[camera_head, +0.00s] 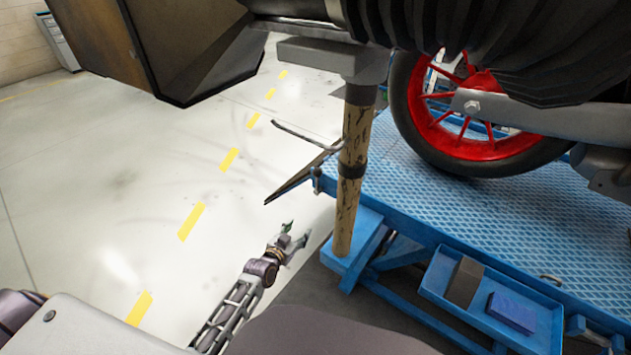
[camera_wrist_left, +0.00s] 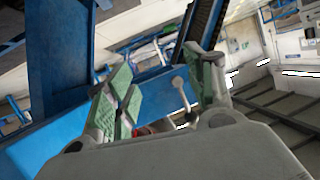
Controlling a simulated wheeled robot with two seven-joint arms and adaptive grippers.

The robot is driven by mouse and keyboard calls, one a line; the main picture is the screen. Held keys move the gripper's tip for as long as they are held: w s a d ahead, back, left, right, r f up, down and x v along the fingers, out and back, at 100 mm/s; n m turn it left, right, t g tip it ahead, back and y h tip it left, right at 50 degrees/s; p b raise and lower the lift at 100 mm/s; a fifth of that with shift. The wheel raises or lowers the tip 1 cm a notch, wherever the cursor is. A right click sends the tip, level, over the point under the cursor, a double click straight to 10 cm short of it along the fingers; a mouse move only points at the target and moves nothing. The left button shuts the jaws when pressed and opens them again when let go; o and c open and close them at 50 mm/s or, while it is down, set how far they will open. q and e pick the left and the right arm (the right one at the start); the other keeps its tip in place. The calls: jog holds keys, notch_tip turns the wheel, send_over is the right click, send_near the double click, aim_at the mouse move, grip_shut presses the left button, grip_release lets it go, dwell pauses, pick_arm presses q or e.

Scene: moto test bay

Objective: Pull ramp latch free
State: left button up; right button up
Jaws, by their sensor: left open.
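My left gripper (camera_head: 296,234) is low over the pale floor, just left of the blue lift's near corner. Its jaws are open, with green pads on the fingers, as the left wrist view (camera_wrist_left: 158,80) shows. A small grey metal latch-like lever (camera_wrist_left: 180,88) with a rounded end shows between the fingers, nearer the right one. I cannot tell whether it touches that finger. A small grey fitting (camera_head: 317,180) on the lift's left edge may be the same part. My right gripper is out of view.
The blue lift platform (camera_head: 450,215) carries a motorcycle with a red-spoked wheel (camera_head: 490,148). A worn post (camera_head: 350,175) stands at its near corner, with a dark thin plate (camera_head: 298,180) beside it. A blue tray (camera_head: 440,272) hangs on the near side. Floor at left is clear.

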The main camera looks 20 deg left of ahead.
aim_at(315, 175)
pick_arm(q)
notch_tip(315, 175, up, 14)
jog(key=w+t+b, duration=0.2)
jog(key=t+b, duration=0.2)
jog(key=b, duration=0.2)
jog(key=shift+w+m+h, duration=0.2)
jog(key=shift+m+h, duration=0.2)
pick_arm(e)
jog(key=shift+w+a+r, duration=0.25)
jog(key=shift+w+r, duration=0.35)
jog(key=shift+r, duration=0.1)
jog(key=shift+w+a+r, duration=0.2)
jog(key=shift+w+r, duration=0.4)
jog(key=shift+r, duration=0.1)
pick_arm(q)
jog(key=shift+w+f, duration=0.1)
